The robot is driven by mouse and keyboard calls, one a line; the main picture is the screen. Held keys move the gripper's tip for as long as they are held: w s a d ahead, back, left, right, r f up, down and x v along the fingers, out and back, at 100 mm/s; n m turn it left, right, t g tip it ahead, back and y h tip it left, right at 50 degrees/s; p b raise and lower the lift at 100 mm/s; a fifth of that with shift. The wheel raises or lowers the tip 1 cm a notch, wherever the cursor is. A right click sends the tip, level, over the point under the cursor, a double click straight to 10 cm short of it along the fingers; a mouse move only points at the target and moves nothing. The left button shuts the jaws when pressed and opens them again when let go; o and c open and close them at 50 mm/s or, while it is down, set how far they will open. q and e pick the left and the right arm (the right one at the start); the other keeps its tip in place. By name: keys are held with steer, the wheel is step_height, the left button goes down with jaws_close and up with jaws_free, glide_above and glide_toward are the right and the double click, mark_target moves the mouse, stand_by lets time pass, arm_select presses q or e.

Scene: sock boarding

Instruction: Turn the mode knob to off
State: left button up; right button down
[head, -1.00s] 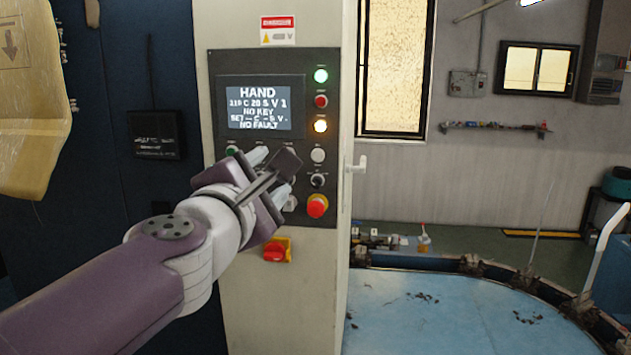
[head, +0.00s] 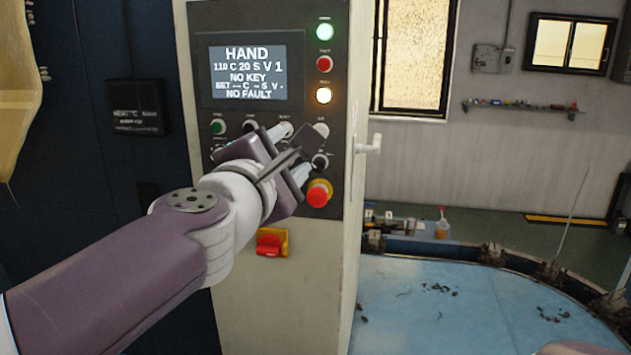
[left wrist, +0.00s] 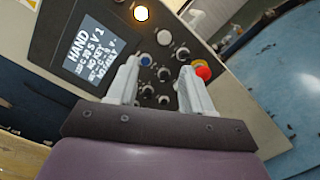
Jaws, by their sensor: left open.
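The control panel (head: 203,125) stands ahead, with a screen (head: 248,72) reading HAND, NO KEY and NO FAULT. Below the screen are several small knobs and buttons; their labels are too small to read, so I cannot tell which is the mode knob. A black knob (head: 321,161) sits above the red stop button (head: 319,193); it also shows in the left wrist view (left wrist: 182,53). My left gripper (head: 298,151) is open in front of the lower panel. In the left wrist view its fingers (left wrist: 160,68) straddle several black knobs (left wrist: 163,74), with no visible grip. My right gripper is out of view.
A red and yellow switch (head: 271,242) is on the cabinet below the panel. A white handle (head: 369,144) sticks out at the cabinet's right side. A blue round table (head: 450,320) lies to the right. A yellowish translucent object (head: 18,70) hangs at the far left.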

arm_select(q)
steer(key=f+b, duration=0.1)
steer(key=f, duration=0.1)
steer(key=b, duration=0.5)
glide_toward(316, 168)
steer(key=p+x, duration=0.1)
steer(key=x, duration=0.8)
steer(key=shift+p, duration=0.3)
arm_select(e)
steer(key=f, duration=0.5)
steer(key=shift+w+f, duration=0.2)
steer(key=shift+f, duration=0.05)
arm_select(q)
jaws_close()
